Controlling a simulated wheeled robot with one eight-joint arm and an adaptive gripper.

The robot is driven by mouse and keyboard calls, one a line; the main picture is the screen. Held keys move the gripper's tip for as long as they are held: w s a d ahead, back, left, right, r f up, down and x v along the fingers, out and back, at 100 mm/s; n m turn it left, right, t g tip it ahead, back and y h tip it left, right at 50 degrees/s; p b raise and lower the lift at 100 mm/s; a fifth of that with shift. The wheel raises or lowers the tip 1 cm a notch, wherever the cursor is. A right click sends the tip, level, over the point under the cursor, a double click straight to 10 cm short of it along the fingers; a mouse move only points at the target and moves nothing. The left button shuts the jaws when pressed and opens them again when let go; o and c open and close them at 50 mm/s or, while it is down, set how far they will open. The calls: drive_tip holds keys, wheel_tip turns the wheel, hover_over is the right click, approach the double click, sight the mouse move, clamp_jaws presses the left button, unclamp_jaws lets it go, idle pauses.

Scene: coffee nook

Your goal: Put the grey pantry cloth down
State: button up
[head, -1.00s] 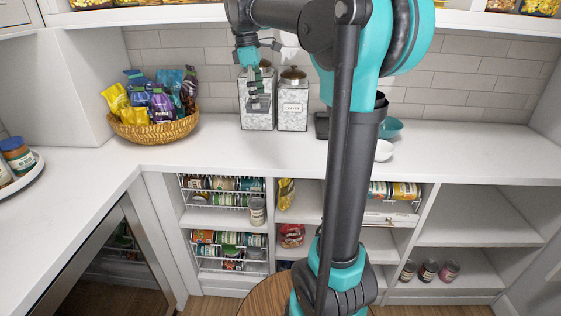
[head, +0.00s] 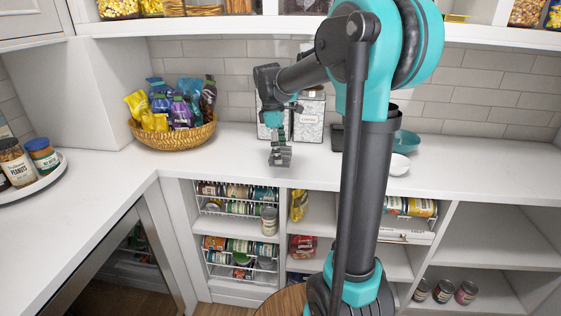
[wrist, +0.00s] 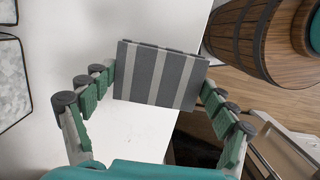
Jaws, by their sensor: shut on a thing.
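The grey pantry cloth (wrist: 160,75) is a folded, flat piece with dark and light grey stripes. In the wrist view it is between the fingertips of my gripper (wrist: 157,88), which is shut on it. In the head view my gripper (head: 280,150) points down over the white counter (head: 220,170), in front of the patterned canisters. The cloth shows there as a small grey shape (head: 280,158) at the fingertips. I cannot tell whether it touches the counter.
Patterned canisters (head: 309,120) stand behind my gripper. A wicker basket of snack bags (head: 172,137) is to the left. A white bowl (head: 399,164) and teal bowl (head: 406,142) are to the right. The counter's front left is clear. A wooden barrel (wrist: 240,40) shows below.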

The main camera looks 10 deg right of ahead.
drive_tip(key=shift+f, duration=1.9)
drive_tip(key=o, duration=1.1)
drive_tip(key=shift+f, duration=0.1)
drive_tip(key=shift+c, duration=0.2)
drive_tip(key=r, duration=0.4)
drive_tip(key=a+r, duration=0.1)
drive_tip(key=r, duration=0.7)
drive_tip(key=shift+w+a+r, duration=0.1)
drive_tip(key=shift+w+a, duration=0.2)
drive_tip(key=shift+a, duration=0.05)
drive_tip(key=shift+s, duration=0.1)
